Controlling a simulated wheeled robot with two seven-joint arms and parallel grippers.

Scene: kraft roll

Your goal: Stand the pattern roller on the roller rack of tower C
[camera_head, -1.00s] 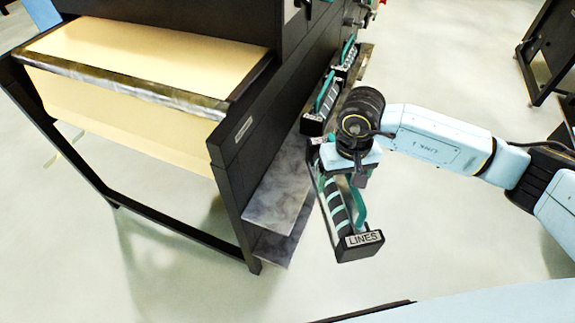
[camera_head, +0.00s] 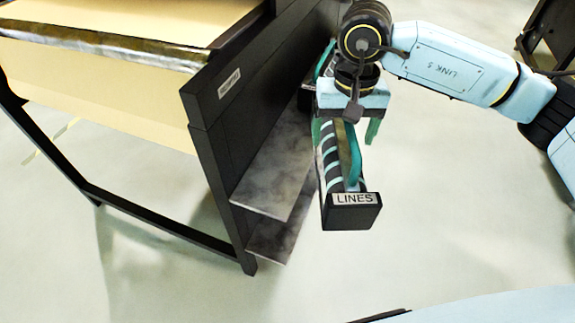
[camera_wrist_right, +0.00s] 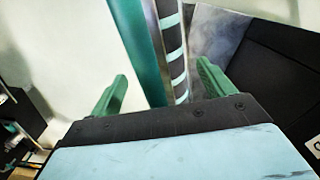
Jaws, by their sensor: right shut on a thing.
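The pattern roller (camera_head: 329,160), dark with pale stripes and a green handle bar, has a black end block marked LINES (camera_head: 352,211). My right gripper (camera_head: 344,130) is shut on it and holds it in the air, lying lengthwise, just right of the metal shelves. In the right wrist view the roller (camera_wrist_right: 172,50) runs between the green fingers. The dark tower (camera_head: 225,110) bears a small label I cannot read. Its upper metal shelf (camera_head: 275,175) is bare at the near end. My left gripper is not in view.
A lower metal shelf (camera_head: 283,236) sits beneath the upper one. Another roller unit (camera_head: 326,62) stands farther back on the shelf, partly hidden by my arm. A kraft paper roll (camera_head: 95,90) hangs in the frame at left. The floor right of the roller is clear.

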